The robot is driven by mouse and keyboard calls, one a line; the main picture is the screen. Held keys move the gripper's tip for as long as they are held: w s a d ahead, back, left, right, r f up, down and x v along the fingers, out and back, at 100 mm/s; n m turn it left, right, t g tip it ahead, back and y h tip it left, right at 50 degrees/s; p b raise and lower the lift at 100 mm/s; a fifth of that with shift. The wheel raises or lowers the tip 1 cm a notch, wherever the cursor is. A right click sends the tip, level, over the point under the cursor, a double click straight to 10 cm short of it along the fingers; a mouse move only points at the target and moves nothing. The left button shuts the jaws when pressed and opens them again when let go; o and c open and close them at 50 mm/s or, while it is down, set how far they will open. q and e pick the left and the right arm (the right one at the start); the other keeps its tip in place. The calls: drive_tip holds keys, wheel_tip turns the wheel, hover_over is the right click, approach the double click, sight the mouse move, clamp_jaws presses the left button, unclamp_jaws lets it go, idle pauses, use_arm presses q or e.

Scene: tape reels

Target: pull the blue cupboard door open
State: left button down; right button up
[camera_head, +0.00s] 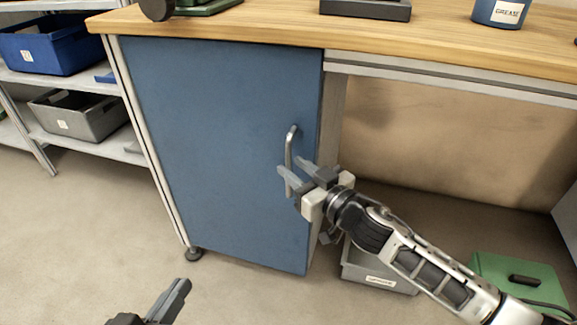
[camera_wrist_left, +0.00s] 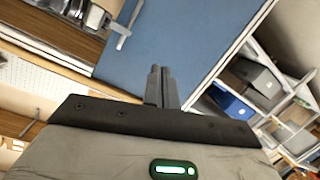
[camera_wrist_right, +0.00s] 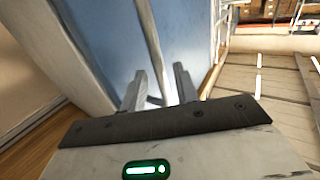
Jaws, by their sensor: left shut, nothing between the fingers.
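The blue cupboard door (camera_head: 215,140) stands under the workbench and looks flush or nearly flush with its frame; I cannot tell if there is a small gap. Its upright metal handle (camera_head: 290,150) is near the door's right edge. My right gripper (camera_head: 295,177) is at the handle's lower part. In the right wrist view the handle bar (camera_wrist_right: 151,45) runs between the two parted fingers (camera_wrist_right: 160,85). My left gripper (camera_head: 182,285) is shut and empty, low in front of the cupboard. The left wrist view shows its fingers together (camera_wrist_left: 160,75), pointing toward the door (camera_wrist_left: 165,40).
A wooden worktop (camera_head: 270,30) overhangs the door. Shelves with a blue bin (camera_head: 50,45) and a grey bin (camera_head: 80,115) stand at left. A grey bin (camera_head: 375,270) and a green box (camera_head: 520,280) are on the floor at right. Floor before the door is clear.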

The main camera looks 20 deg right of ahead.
drive_tip(key=shift+x, duration=0.95)
use_arm(q)
drive_tip(key=shift+d+r, duration=0.1)
drive_tip(key=shift+r, duration=0.15)
use_arm(e)
drive_tip(key=shift+w+a, duration=0.15)
drive_tip(key=shift+w, duration=0.15)
clamp_jaws()
use_arm(q)
drive_tip(key=shift+a+f+m+p, duration=0.3)
drive_tip(key=shift+f+p, duration=0.05)
drive_tip(key=shift+p, duration=0.35)
use_arm(e)
drive_tip(key=s+a, duration=0.7)
drive_tip(key=a, duration=0.1)
drive_tip(key=shift+d, duration=0.1)
unclamp_jaws()
